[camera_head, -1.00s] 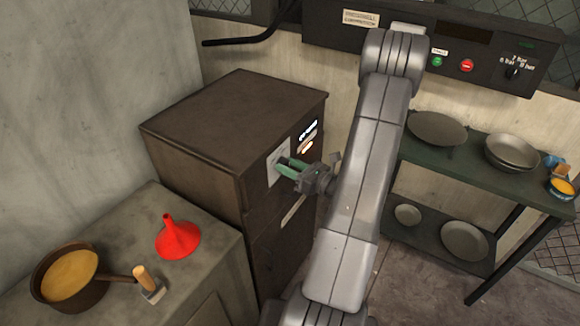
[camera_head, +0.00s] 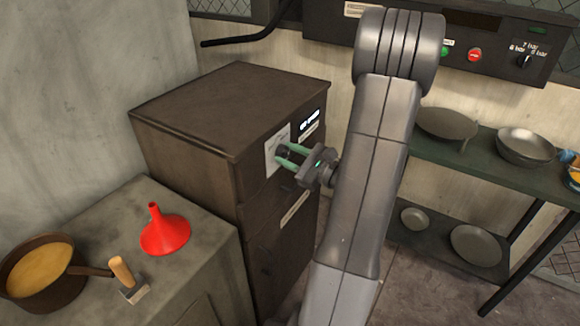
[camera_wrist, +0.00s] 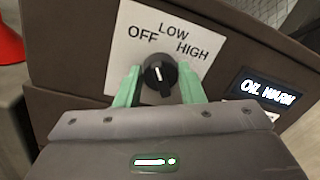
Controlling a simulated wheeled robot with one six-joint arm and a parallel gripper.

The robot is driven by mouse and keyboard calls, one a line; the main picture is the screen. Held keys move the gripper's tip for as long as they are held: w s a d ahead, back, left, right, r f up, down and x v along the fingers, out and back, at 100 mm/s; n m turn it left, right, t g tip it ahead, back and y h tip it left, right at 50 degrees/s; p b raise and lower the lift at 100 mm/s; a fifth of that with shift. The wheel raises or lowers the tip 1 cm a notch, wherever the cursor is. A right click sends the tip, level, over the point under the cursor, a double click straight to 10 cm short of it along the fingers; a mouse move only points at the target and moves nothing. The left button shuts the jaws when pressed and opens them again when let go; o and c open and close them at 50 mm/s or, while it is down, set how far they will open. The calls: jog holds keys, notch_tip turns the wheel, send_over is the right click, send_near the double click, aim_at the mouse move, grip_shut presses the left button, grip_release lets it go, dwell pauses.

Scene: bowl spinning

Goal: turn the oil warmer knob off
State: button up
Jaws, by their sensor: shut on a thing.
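The oil warmer knob (camera_wrist: 159,76) is black and round with a white pointer line, on a white plate (camera_wrist: 120,50) marked OFF, LOW and HIGH. Its line points up, roughly between OFF and LOW. My gripper (camera_wrist: 160,82) has its two green fingers on either side of the knob, shut on it. In the head view, my gripper (camera_head: 284,155) reaches the front of the dark brown oil warmer cabinet (camera_head: 225,105) from the right. The knob is small and partly hidden by the fingers there. A lit OIL WARM display (camera_wrist: 268,92) is right of the plate.
A green shelf (camera_head: 490,172) with pans is at right. A control panel (camera_head: 470,50) hangs above it.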

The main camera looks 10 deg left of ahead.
jog(key=shift+f+n+b, duration=0.1)
jog(key=shift+n+b, duration=0.8)
jog(key=shift+b, duration=0.1)
jog(key=o, duration=1)
jog(key=shift+d, duration=0.1)
jog(key=v, duration=1.3)
jog(key=shift+d+b, duration=0.3)
jog(key=shift+b, duration=0.1)
jog(key=shift+a, duration=0.15)
